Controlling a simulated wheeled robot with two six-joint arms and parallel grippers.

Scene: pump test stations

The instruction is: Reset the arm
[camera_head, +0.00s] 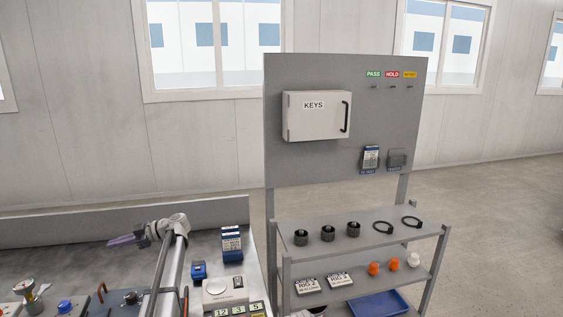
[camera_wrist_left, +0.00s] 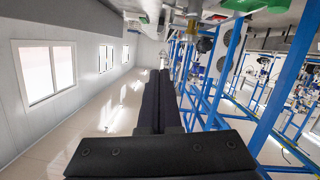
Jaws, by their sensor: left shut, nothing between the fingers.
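My left arm comes up from the lower left of the head view, over the grey bench, and bends to the left at its wrist. My left gripper (camera_head: 122,240) points left above the bench and holds nothing. In the left wrist view its two black fingers (camera_wrist_left: 160,75) lie side by side, shut, with nothing between them. Past them that view shows the floor, a windowed wall and blue frames. My right gripper is not in view.
The bench (camera_head: 75,252) holds a blue-and-white box (camera_head: 231,245), a small blue device (camera_head: 199,270) and a gauge (camera_head: 29,293) near my arm. A grey panel with a KEYS cabinet (camera_head: 317,117) and a shelf rack (camera_head: 385,233) stand to the right. Space above the bench looks free.

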